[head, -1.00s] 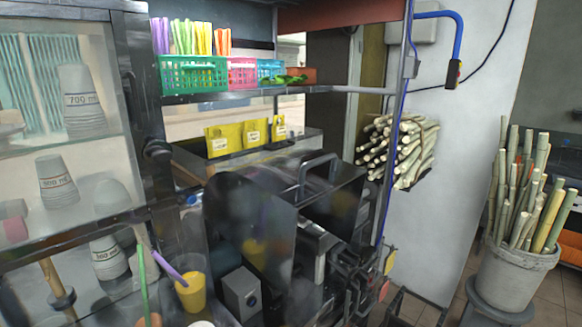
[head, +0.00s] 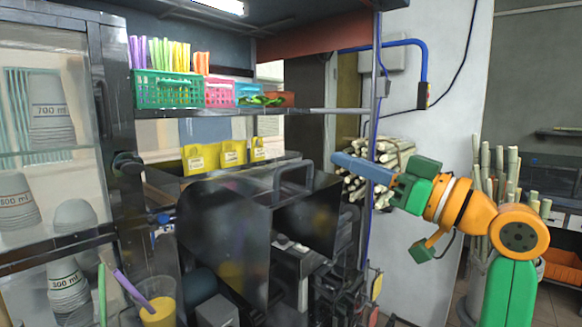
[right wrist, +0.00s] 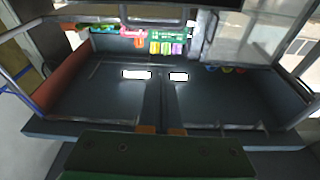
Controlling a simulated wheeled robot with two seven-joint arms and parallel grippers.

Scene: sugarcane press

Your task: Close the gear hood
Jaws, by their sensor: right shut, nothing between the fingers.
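The gear hood (head: 318,215) is a dark, glossy cover on the press in the middle of the head view, with a dark bar handle (head: 293,170) arching over its top. It stands raised, with metal press parts (head: 290,262) exposed below it. My right gripper (head: 336,161) is shut and empty. Its blue fingers point left, to the right of the handle and apart from it in the picture. In the right wrist view the dark fingers (right wrist: 163,85) lie together, and the hood is not clearly seen. My left gripper is not in view.
A shelf above holds a green basket (head: 168,90) of straws and a pink basket (head: 219,93). A blue pipe (head: 400,43) runs along the wall. Cane bundles (head: 393,152) lie behind my right gripper. A yellow cup (head: 158,311) stands at lower left, near the cup cabinet (head: 113,110).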

